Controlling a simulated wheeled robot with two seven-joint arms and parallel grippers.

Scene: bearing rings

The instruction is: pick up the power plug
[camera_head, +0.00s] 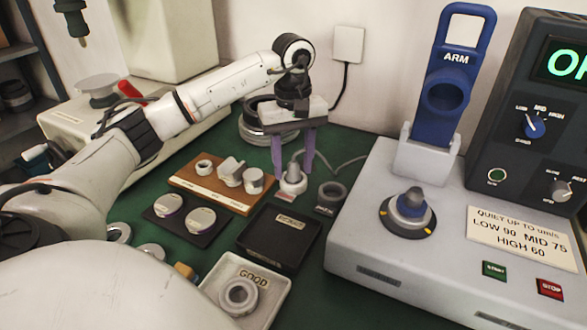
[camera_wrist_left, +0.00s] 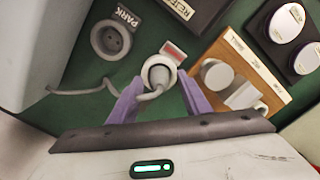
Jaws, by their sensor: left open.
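The power plug (camera_head: 293,172) is a pale grey plug with a grey cord. It sits in or on a round white socket (camera_head: 292,187) with a red-and-white label beside it. In the left wrist view the plug (camera_wrist_left: 159,74) shows between the purple fingers, its cord looping under and off to the left. My left gripper (camera_head: 293,170) points down over the plug, open, with one finger on each side; I cannot tell whether either finger touches it. A dark round socket marked PARK (camera_wrist_left: 112,38) is next to it, also seen in the head view (camera_head: 331,192). My right gripper is not in view.
A grey machine (camera_head: 370,240) with a blue arm (camera_head: 447,90) stands close on the right. A wooden board (camera_head: 205,190) with metal parts lies left of the plug. A black tray (camera_head: 275,250) and a GOOD tray (camera_head: 215,276) holding a ring are in front.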

